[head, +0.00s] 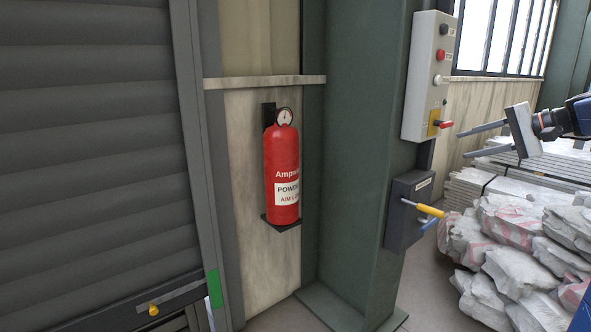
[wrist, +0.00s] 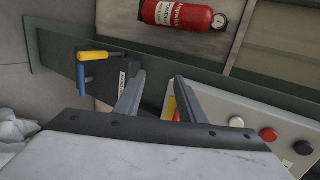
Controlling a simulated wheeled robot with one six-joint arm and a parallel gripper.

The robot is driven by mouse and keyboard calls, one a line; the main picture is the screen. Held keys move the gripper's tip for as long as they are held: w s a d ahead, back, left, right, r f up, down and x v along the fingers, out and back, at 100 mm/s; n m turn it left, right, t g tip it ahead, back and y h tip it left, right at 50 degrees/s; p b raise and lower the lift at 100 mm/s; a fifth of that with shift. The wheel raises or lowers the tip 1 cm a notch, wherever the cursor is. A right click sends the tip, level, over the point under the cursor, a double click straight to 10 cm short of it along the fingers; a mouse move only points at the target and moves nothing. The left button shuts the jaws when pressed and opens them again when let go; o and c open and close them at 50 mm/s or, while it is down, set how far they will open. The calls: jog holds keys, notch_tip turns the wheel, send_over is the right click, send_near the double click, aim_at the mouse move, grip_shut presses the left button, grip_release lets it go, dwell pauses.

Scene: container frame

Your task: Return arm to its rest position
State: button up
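My gripper (head: 449,146) reaches in from the right edge of the head view, at the end of my blue and black arm. Its two grey fingers point left and stand apart with nothing between them. In the wrist view the open fingers (wrist: 161,76) also show empty. In the head view the gripper appears beside the light grey control box (head: 424,85) and above the dark switch box (head: 398,228). I see no contact with either one. Most of the arm is outside the head view.
A green steel column (head: 355,150) carries both boxes. A yellow-handled lever (head: 430,211) sticks out of the switch box. A red extinguisher (head: 282,170) hangs left of the column. White sacks (head: 510,220) are piled below my gripper. A grey shutter (head: 90,150) fills the left.

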jog(key=s+a+f+n+g+h, duration=0.2)
jog(key=s+a+f, duration=0.5)
jog(key=s+a, duration=0.2)
jog(key=s+a+f+n+g+h, duration=0.2)
jog(key=s+a+f, duration=0.5)
jog(key=s+a, duration=0.25)
jog(key=s+a+f+n+h, duration=0.1)
jog(key=s+f+n+h, duration=0.3)
jog(key=s+f, duration=1)
jog(key=shift+s+a+f+n+h, duration=0.25)
jog(key=shift+s+n, duration=0.45)
jog(key=shift+s, duration=0.55)
